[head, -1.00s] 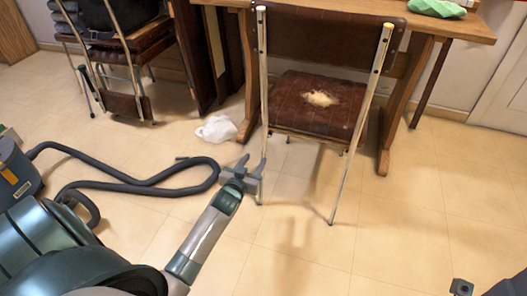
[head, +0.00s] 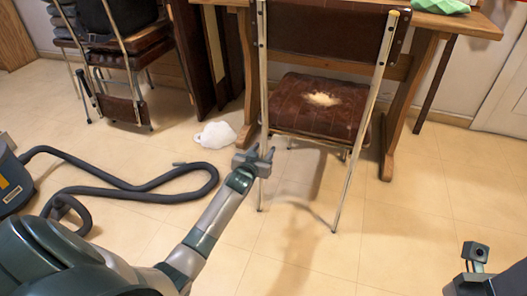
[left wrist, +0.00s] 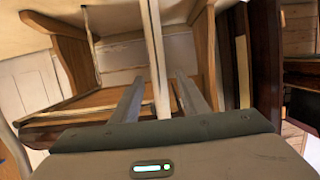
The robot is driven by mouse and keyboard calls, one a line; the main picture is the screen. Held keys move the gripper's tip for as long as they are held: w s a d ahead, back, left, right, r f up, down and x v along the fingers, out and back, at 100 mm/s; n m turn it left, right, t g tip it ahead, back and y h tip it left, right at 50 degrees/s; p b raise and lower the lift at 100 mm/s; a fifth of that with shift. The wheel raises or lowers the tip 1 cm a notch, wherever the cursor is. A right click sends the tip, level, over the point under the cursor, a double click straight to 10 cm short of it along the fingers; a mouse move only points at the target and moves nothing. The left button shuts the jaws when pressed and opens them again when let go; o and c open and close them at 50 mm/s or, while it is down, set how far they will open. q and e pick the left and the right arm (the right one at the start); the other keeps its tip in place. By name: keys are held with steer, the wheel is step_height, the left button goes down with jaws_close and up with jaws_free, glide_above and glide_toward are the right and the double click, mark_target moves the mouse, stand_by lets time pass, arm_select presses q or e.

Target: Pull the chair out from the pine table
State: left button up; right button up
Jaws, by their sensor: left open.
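The chair (head: 312,105) has a dark brown seat with a torn pale patch, a brown backrest and pale metal legs. It stands with its back towards me and its seat partly under the pine table (head: 470,26). My left gripper (head: 263,153) is open at the chair's left rear upright. In the left wrist view, a pale upright (left wrist: 157,60) of the chair runs between the two spread fingers of the left gripper (left wrist: 160,92), with gaps on both sides. Part of my right arm shows at the bottom right; its fingers are not visible.
A vacuum cleaner hose (head: 150,185) loops over the floor left of my left arm. A white crumpled bag (head: 214,134) lies by the table leg. Stacked chairs (head: 122,60) stand at the back left. The tiled floor in front and right is clear.

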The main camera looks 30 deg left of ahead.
arm_select(q)
jaws_close()
steer(key=shift+s, duration=0.1)
steer(key=shift+s+d+p, duration=0.2)
steer(key=shift+s+p, duration=0.4)
steer(key=shift+p, duration=0.05)
steer(key=shift+s+d+f+p, duration=0.1)
steer(key=shift+s+d+p, duration=0.05)
steer(key=shift+s+p, duration=0.5)
steer(key=shift+s+d+p, duration=0.1)
steer(key=shift+s+p, duration=0.35)
steer(key=shift+s, duration=0.4)
steer(key=shift+s+f, duration=0.1)
steer(key=shift+s, duration=0.4)
steer(key=shift+s+p, duration=0.1)
steer(key=shift+p, duration=0.2)
